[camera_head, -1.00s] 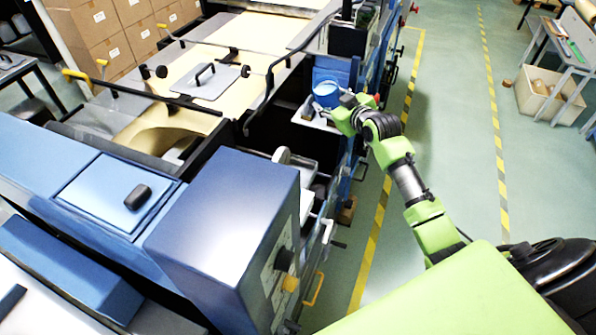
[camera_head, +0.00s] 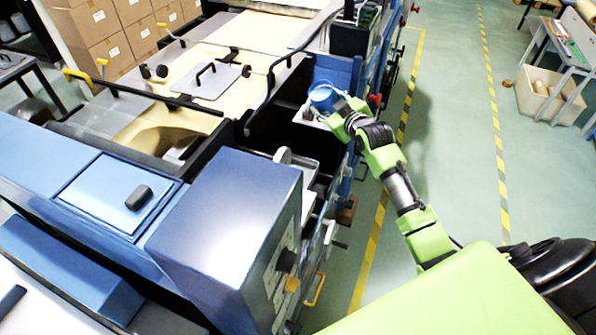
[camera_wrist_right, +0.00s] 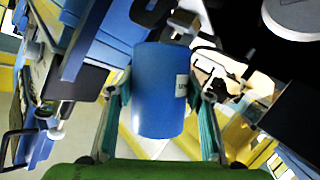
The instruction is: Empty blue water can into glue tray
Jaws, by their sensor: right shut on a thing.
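The blue water can (camera_head: 322,99) is held at the side of the blue machine, over a dark recess, and looks tilted. In the right wrist view the can (camera_wrist_right: 160,92) fills the middle, with a white label at its right edge. My right gripper (camera_head: 334,107) is shut on it, a finger on either side in the wrist view. A pale tray edge (camera_head: 303,116) shows just below and left of the can. I cannot tell for sure whether this is the glue tray, and its inside is hidden. Any water is not visible. My left gripper is not in view.
A blue machine box (camera_head: 222,225) stands at the near side. A black bent bar (camera_head: 268,92) runs left of the can. A round grey part (camera_head: 283,156) sits below the recess. The green floor (camera_head: 440,130) at the right is open, with a cream crate (camera_head: 548,98) beyond.

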